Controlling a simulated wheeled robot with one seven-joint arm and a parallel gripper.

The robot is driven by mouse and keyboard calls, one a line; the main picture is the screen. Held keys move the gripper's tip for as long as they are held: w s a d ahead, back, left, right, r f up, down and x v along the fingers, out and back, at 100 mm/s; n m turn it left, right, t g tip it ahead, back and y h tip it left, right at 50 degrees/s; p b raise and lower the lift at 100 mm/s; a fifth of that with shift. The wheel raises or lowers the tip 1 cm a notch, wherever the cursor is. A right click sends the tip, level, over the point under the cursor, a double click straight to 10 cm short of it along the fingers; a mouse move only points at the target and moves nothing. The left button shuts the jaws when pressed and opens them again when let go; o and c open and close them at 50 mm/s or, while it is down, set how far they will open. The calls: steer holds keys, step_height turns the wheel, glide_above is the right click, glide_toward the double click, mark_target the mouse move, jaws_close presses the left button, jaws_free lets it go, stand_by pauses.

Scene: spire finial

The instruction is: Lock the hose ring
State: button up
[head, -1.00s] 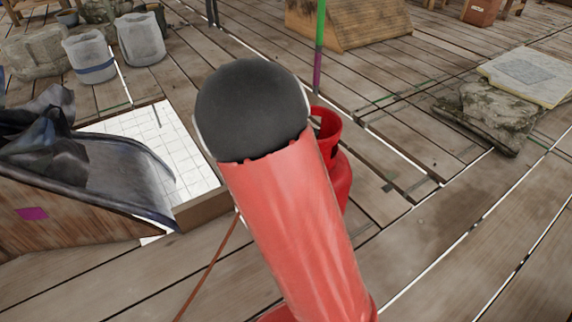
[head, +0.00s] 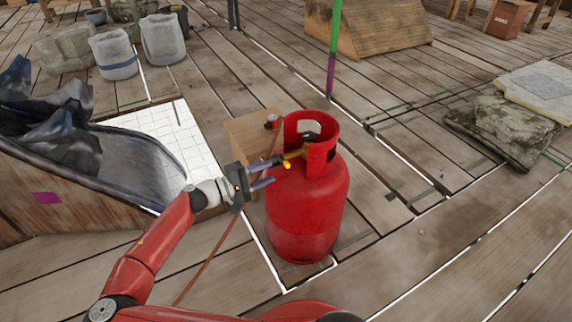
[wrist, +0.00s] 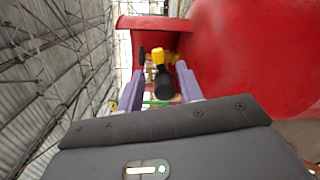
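A red gas cylinder (head: 308,205) stands upright on the planks, with a cut-out collar (head: 322,155) around its top. A yellow fitting (head: 295,154) shows at the collar's opening. In the wrist view the yellow fitting (wrist: 158,58) carries a black round end (wrist: 164,85) facing me. My gripper (head: 279,172) is at the cylinder's upper left side. Its purple fingers (wrist: 160,84) are apart, one on each side of the black end, with gaps visible. A thin brown hose (head: 212,258) runs up behind my gripper. I cannot tell which part is the hose ring.
A wooden box (head: 247,132) stands left of the cylinder, with a small red-and-white part (head: 272,122) near its top. A dark tarp-like sheet (head: 130,160) and a white tiled panel (head: 175,130) lie left. A green-and-purple pole (head: 333,50) stands behind.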

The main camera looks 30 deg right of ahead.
mark_target(285, 165)
steer(key=d, duration=0.7)
steer(key=shift+w+d+r+p, duration=0.1)
steer(key=shift+w+d+p, duration=0.1)
steer(key=shift+d+p, duration=0.1)
jaws_close()
